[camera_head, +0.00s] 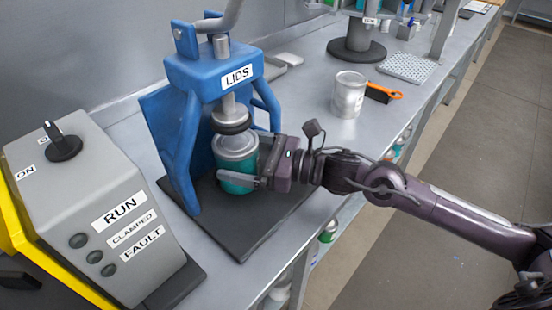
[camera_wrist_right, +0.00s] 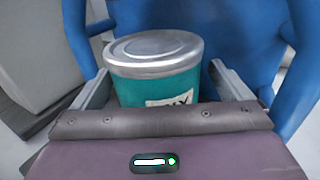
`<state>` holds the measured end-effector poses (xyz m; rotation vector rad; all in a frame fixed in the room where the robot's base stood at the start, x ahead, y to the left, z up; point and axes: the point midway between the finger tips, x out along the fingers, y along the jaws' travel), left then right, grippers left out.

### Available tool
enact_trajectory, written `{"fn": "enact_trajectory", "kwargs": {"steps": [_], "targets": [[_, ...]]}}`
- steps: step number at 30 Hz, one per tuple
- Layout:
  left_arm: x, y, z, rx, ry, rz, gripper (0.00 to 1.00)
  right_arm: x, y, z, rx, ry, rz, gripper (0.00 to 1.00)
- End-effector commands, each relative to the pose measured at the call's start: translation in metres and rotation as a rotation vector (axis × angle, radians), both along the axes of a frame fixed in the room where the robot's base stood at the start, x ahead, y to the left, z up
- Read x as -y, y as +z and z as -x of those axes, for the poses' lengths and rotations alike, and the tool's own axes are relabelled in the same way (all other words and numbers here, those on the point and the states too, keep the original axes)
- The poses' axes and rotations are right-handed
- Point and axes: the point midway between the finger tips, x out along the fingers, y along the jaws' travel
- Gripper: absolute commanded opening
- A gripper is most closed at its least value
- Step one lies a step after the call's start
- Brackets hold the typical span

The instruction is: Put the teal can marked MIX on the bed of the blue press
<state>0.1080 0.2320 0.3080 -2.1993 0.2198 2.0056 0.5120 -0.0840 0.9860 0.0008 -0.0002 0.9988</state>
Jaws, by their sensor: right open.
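The teal can (camera_head: 237,183) with a silver lid stands upright in the blue press (camera_head: 212,72), below its round plunger (camera_head: 230,117) and over the dark bed (camera_head: 247,238). Its label is partly visible in the right wrist view, where the can (camera_wrist_right: 155,88) sits between the two fingers. My right gripper (camera_head: 245,170) reaches in from the right around the can. Its jaws are open, with a finger on each side of the can in the right wrist view (camera_wrist_right: 165,92). The can's base is partly hidden by the near finger. My left gripper is not in view.
A grey control box (camera_head: 95,215) marked RUN, CLAMPED and FAULT stands at the left. A plain metal can (camera_head: 349,94) and an orange-handled brush (camera_head: 383,92) are further back on the bench. A perforated tray (camera_head: 408,68) lies beyond them. The floor at the right is clear.

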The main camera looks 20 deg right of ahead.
Motion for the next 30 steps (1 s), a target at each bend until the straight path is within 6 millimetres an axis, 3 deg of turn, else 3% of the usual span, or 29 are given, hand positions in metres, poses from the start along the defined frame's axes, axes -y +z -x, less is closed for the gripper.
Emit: {"fn": "enact_trajectory", "kwargs": {"steps": [8,18,30], "targets": [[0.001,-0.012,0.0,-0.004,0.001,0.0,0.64,0.039,-0.005,0.028,-0.003,0.005,0.011,0.97],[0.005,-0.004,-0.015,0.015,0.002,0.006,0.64,0.076,-0.002,0.049,-0.008,-0.001,0.008,0.97],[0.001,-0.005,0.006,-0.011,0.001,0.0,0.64,0.088,0.0,0.058,0.0,0.005,0.002,0.97]]}}
